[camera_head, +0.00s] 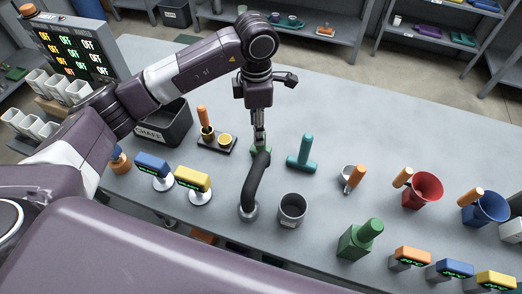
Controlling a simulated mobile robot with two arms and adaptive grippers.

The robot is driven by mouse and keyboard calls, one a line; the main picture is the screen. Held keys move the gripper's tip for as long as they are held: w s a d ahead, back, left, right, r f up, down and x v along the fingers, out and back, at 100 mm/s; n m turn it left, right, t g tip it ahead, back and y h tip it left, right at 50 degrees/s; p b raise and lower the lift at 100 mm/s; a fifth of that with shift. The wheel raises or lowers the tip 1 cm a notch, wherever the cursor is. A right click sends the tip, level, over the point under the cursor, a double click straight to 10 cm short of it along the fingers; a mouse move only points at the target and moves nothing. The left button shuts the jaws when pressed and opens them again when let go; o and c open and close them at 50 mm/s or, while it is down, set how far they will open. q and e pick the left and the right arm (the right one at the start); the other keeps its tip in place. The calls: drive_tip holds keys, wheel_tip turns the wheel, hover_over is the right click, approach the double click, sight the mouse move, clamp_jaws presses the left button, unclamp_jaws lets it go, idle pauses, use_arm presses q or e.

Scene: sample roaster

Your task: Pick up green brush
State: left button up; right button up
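My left gripper (260,139) points down at the middle of the table, its fingers narrow and close together in this view. A small green thing (258,150), possibly the green brush, shows right at the fingertips. Most of it is hidden behind a black curved handle, and I cannot tell whether the fingers hold it. A teal T-shaped brush (303,153) lies just right of the gripper, apart from it. My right gripper is not in view.
A black curved piece (254,187) and a dark cup (292,208) stand in front of the gripper. A black chaff bin (166,126) is left. A green block with a cylinder (360,240), a red funnel (424,190) and a blue funnel (486,208) are right. The far table is clear.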

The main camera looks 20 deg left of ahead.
use_arm(q)
drive_tip(key=f, duration=0.2)
drive_tip(key=f+p, duration=0.1)
drive_tip(key=f, duration=0.1)
drive_tip(key=d+f+p, duration=0.1)
drive_tip(key=f, duration=0.1)
drive_tip(key=shift+w+f, duration=0.15)
drive_tip(key=shift+f, duration=0.05)
drive_tip(key=shift+a+f, duration=0.1)
drive_tip(key=shift+f, duration=0.2)
drive_tip(key=shift+c, duration=0.7)
drive_tip(key=shift+w, duration=0.1)
clamp_jaws()
